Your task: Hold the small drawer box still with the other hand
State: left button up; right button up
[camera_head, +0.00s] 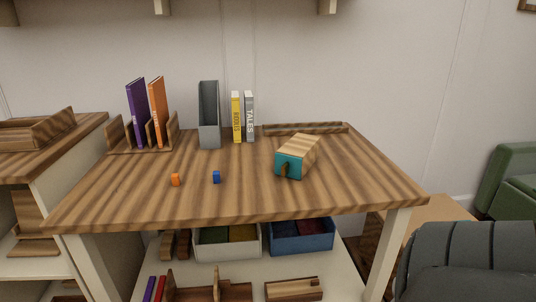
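The small drawer box (300,148) stands on the right half of the wooden tabletop. It has a striped wood body and a teal front (290,165) with a small brown handle (285,170). The front faces toward me and slightly left. Its drawer looks shut, though the view is too small to be sure. Nothing touches the box from above or the sides. Neither my left nor my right gripper shows in the head view.
An orange block (175,179) and a blue block (217,177) lie left of the box. Books, a grey holder (208,115) and a low wooden rail (305,129) stand along the back. The tabletop (355,180) is bare right of the box. Bins fill the shelf below.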

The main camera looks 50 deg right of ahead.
aim_at(286, 165)
jog(key=k+l, duration=0.15)
jog(key=l, duration=0.3)
jog(key=k+l+u, duration=0.15)
jog(key=l, duration=0.25)
jog(key=k+l, duration=0.15)
jog(key=l, duration=0.3)
jog(key=k+l+u, duration=0.1)
jog(key=l, duration=0.3)
jog(key=k+l+u, duration=0.1)
jog(key=k+l, duration=0.15)
jog(key=l, duration=0.15)
